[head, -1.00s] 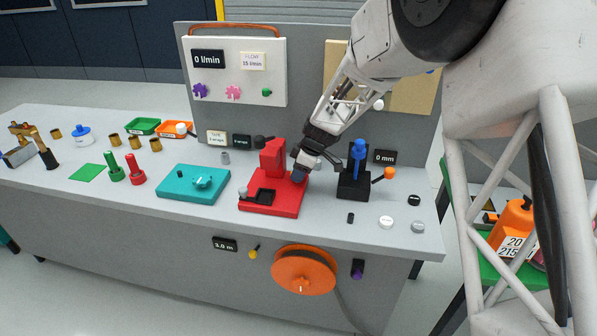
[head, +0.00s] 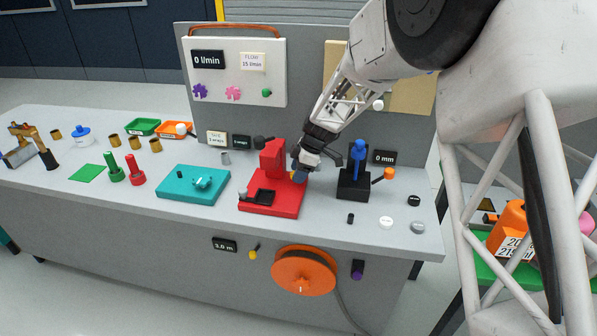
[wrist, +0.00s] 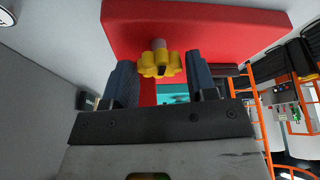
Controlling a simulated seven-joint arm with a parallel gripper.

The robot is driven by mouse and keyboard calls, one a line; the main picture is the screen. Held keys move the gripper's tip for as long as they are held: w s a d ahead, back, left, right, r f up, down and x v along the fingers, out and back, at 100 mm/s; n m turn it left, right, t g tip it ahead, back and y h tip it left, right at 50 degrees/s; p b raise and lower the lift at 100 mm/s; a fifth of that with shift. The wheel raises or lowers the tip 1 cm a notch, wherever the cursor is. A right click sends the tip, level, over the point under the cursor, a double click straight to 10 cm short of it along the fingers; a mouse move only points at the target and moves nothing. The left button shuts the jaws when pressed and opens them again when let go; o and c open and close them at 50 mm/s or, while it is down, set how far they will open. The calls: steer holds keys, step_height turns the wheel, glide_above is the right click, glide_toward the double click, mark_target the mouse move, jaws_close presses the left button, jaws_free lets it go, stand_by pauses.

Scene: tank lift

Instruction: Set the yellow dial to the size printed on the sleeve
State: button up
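The yellow dial (wrist: 158,60) has a lobed rim and a dark mark. It sits on a short grey shaft on the red block (wrist: 215,25). In the head view, a bit of the yellow dial (head: 299,177) shows at the right side of the red fixture (head: 270,205). My gripper (wrist: 161,72) is open, with one blue-grey finger on each side of the dial and a gap at each side. In the head view my gripper (head: 302,173) is beside the red fixture and partly hides the dial. I cannot make out a printed sleeve size.
A black stand with a blue top (head: 357,170) is close to the right of my gripper. A teal block (head: 193,183) lies to the left. Brass rings (head: 135,142) and green and orange trays (head: 143,127) are farther left. Small caps (head: 387,222) lie at front right.

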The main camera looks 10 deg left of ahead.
stand_by(0.3)
steer(key=shift+r, duration=0.9)
steer(key=shift+s+r, duration=0.1)
steer(key=shift+r, duration=0.85)
steer(key=s+d, duration=0.3)
steer(key=s, duration=0.4)
steer(key=s+d+r, duration=0.1)
steer(key=s+d, duration=0.2)
steer(key=s, duration=0.4)
steer(key=shift+s+d+r, duration=0.15)
steer(key=shift+d, duration=0.25)
